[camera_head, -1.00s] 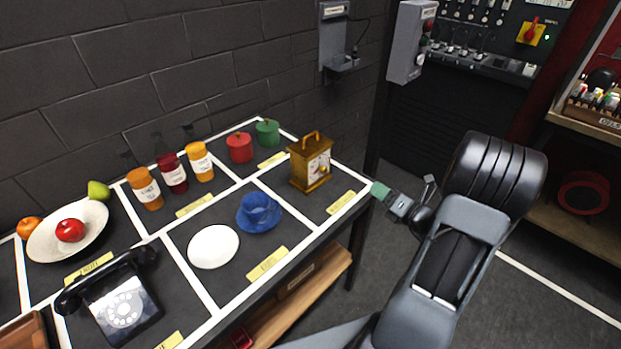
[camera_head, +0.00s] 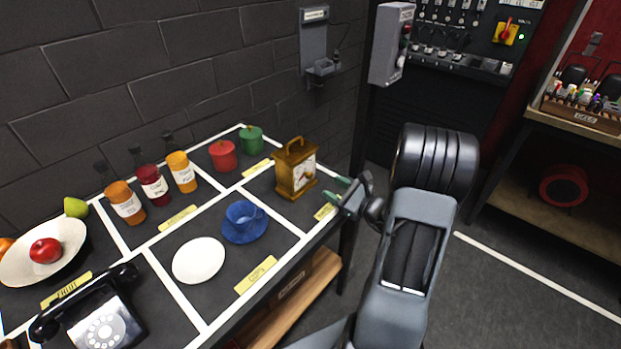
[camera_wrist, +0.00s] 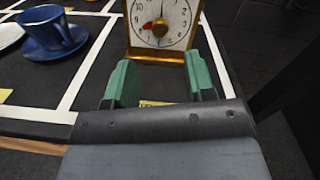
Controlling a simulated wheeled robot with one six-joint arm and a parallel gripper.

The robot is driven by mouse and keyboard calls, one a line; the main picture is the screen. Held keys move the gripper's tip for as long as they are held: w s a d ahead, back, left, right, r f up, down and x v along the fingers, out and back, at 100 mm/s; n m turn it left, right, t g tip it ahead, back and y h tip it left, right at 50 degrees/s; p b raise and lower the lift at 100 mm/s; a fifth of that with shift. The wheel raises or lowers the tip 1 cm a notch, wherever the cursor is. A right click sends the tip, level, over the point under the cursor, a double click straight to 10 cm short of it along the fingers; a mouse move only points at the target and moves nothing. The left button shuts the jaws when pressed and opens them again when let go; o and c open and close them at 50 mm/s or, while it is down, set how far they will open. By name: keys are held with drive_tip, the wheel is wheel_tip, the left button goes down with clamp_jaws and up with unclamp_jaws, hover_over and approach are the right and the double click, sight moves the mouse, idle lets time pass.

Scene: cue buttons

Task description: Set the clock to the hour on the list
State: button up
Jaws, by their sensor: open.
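A gold carriage clock (camera_head: 296,170) with a top handle stands upright in the far right section of the table. Its white dial faces my gripper and also shows in the wrist view (camera_wrist: 163,22), with a red mark left of the centre and dark hands that I cannot read exactly. My gripper (camera_head: 342,190) has green fingertips and is at the table's right edge, just in front of the clock. In the wrist view my gripper (camera_wrist: 160,85) is open and empty, its fingers apart in front of the clock's base and not touching it. No list is legible.
A blue cup (camera_head: 245,222) on a saucer and a white plate (camera_head: 199,260) stand left of the clock. Several jars, a fruit bowl and a black telephone (camera_head: 98,318) are further left. Floor at right is clear.

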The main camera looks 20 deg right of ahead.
sight(311, 177)
drive_tip(key=x, duration=0.8)
clamp_jaws()
drive_tip(key=m+p, duration=0.1)
drive_tip(key=m, duration=0.1)
drive_tip(key=shift+m+p, duration=0.35)
drive_tip(key=shift+m, duration=0.05)
drive_tip(key=shift+f+m, duration=0.1)
drive_tip(key=shift+m, duration=0.9)
drive_tip(key=shift+c, duration=0.3)
unclamp_jaws()
drive_tip(key=shift+o, duration=0.3)
